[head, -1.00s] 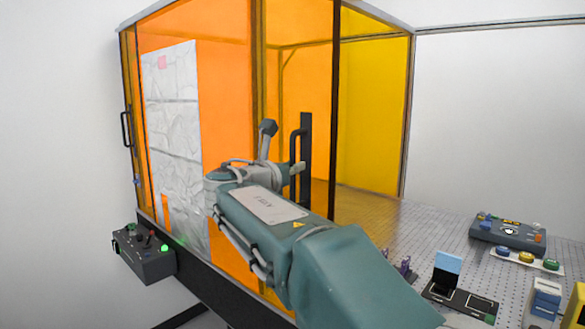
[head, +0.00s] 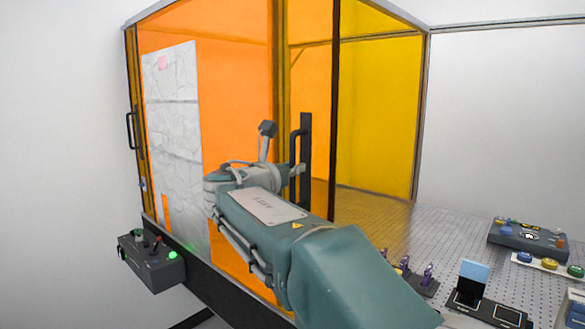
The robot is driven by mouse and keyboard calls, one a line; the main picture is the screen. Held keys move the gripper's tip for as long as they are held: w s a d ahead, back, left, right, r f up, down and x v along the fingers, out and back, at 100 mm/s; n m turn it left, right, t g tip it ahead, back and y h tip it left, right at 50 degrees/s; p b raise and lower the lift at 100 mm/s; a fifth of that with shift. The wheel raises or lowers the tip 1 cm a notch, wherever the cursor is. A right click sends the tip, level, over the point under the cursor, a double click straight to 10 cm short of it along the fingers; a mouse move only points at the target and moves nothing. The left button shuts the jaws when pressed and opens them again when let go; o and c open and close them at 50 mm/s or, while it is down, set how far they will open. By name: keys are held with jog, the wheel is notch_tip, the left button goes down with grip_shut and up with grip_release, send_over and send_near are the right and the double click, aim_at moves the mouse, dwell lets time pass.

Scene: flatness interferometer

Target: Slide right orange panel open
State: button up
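The right orange panel (head: 319,100) is a see-through sheet with a dark right edge, on the front of the orange enclosure. It stands partly open, with a gap to the right of its edge. Its tall black handle (head: 306,130) is upright near that edge. My gripper (head: 297,170) is at the handle's left side, around mid-height, and appears to touch it. The fingers are small and partly hidden by the wrist, so their closure is unclear. The left orange panel (head: 235,100) is beside it and carries a crumpled white sheet (head: 172,110).
A control box (head: 152,262) with a lit green button hangs at the lower left. Inside is a perforated table (head: 385,215). A grey button console (head: 527,240), purple parts (head: 428,273) and a blue-topped holder (head: 473,274) sit at the right.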

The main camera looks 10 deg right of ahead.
jog(key=shift+o, duration=0.3)
jog(key=shift+a, duration=0.1)
jog(key=shift+s, duration=0.1)
jog(key=v, duration=1.2)
